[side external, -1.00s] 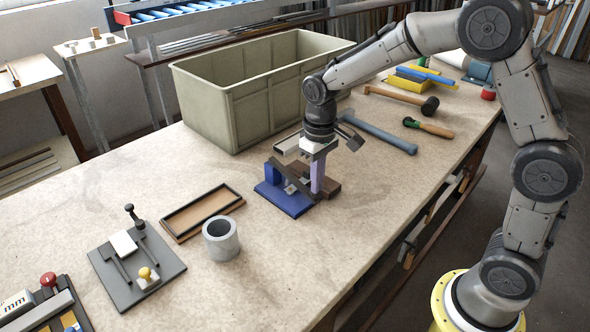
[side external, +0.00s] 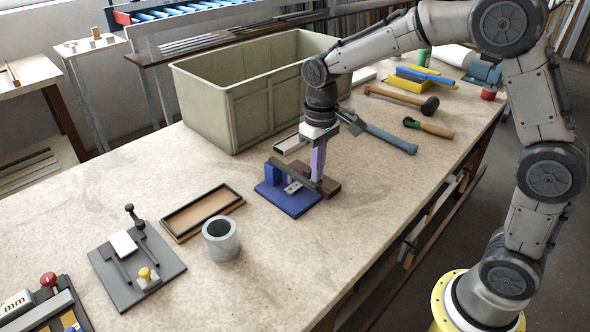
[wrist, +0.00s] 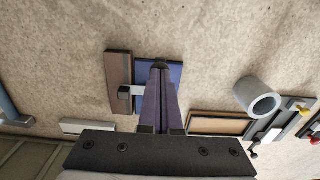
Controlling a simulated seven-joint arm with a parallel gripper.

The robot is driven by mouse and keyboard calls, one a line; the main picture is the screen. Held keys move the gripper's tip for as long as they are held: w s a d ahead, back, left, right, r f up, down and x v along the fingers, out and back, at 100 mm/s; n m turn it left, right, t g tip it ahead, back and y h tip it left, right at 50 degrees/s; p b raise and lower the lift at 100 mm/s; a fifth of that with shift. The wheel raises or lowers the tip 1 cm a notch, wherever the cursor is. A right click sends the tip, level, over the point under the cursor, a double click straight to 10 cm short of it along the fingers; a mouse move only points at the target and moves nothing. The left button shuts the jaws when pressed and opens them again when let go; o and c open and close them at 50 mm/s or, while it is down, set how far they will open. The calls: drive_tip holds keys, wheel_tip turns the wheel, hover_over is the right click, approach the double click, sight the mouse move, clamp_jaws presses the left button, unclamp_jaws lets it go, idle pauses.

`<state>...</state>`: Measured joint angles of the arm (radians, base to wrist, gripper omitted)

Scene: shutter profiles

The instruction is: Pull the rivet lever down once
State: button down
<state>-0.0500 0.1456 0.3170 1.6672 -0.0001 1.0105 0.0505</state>
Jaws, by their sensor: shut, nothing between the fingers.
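The rivet fixture has a blue base (side external: 287,203) with a blue upright block (side external: 272,174), standing on the bench.
A brown block (side external: 330,187) sits beside the base. A large green-grey bin (side external: 245,110) stands behind. A shallow tray (side external: 202,212), a grey cup (side external: 221,240) and a dark knobbed plate (side external: 137,270) lie left. A mallet (side external: 405,100) and other tools lie right. The front bench is clear.

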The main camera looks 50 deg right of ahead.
drive_tip(key=shift+r, duration=3.25)
drive_tip(key=shift+r, duration=0.1)
drive_tip(key=s+d+r+t, duration=0.1)
drive_tip(key=s+r+t, duration=0.1)
drive_tip(key=s+r, duration=0.3)
drive_tip(key=s+d+r+t, duration=0.15)
drive_tip(key=s+r, duration=0.25)
drive_tip(key=s, duration=0.4)
drive_tip(key=s+f+t, duration=0.2)
drive_tip(key=s+f, duration=0.5)
drive_tip(key=s, duration=0.3)
drive_tip(key=shift+a, duration=0.25)
